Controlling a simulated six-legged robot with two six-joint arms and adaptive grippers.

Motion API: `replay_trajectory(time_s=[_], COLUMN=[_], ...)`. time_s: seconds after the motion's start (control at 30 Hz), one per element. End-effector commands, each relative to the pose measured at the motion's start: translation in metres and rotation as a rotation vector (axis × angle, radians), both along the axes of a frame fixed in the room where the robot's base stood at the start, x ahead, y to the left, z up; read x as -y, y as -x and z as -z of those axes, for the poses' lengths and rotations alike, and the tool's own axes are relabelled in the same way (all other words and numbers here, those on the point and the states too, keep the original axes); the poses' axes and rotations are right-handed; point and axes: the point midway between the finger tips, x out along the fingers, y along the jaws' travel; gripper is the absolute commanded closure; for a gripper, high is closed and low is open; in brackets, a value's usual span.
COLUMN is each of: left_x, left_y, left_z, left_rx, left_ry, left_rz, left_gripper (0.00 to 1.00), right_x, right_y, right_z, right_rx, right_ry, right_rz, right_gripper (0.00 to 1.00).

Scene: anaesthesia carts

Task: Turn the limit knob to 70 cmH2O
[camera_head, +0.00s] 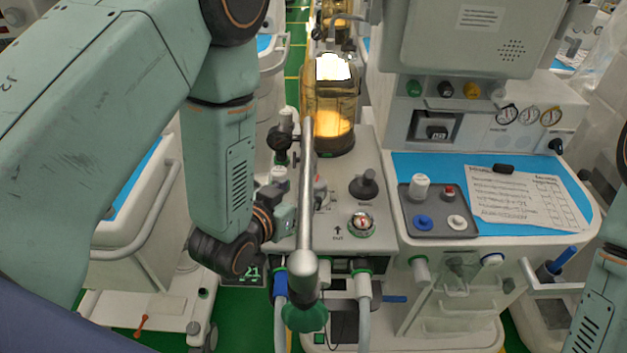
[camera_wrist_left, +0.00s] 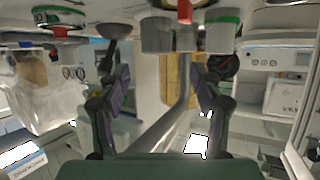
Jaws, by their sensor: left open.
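The absorber panel (camera_head: 335,185) stands in the middle of the head view. It carries a black knob (camera_head: 363,184), a round dial-like part with a green rim (camera_head: 361,223), and another dark knob (camera_head: 279,139) at its left edge. I cannot read a scale or tell for certain which one is the limit knob. My left gripper (camera_head: 285,218) is at the panel's left side, partly hidden by the metal bar. In the left wrist view its two fingers (camera_wrist_left: 161,82) are spread apart with nothing gripped between them. My right gripper is out of view.
The long metal bar (camera_head: 306,190) ends in a green piece over the panel's front. A yellow-lit canister (camera_head: 333,125) stands behind. A grey tray (camera_head: 440,225) and paper (camera_head: 525,200) lie on the blue worktop at right. Hoses (camera_head: 364,300) hang below.

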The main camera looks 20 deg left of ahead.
Motion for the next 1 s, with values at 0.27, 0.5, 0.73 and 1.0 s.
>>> replay_trajectory(time_s=[0.27,0.5,0.73,1.0], left_x=[0.007,0.010,0.012,0.012], left_y=[-0.039,-0.058,-0.062,-0.062], left_z=[0.016,0.024,0.025,0.024], left_rx=[0.003,0.002,0.001,0.001], left_ry=[0.002,0.002,0.002,0.001], left_rz=[0.001,-0.002,-0.002,-0.001], left_gripper=[0.35,0.35,0.35,0.51], right_x=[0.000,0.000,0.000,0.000], right_y=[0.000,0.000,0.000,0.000], right_z=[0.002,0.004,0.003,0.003], right_rx=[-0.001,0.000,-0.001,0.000], right_ry=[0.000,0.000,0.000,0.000], right_rz=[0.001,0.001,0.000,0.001], right_gripper=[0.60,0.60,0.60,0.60])
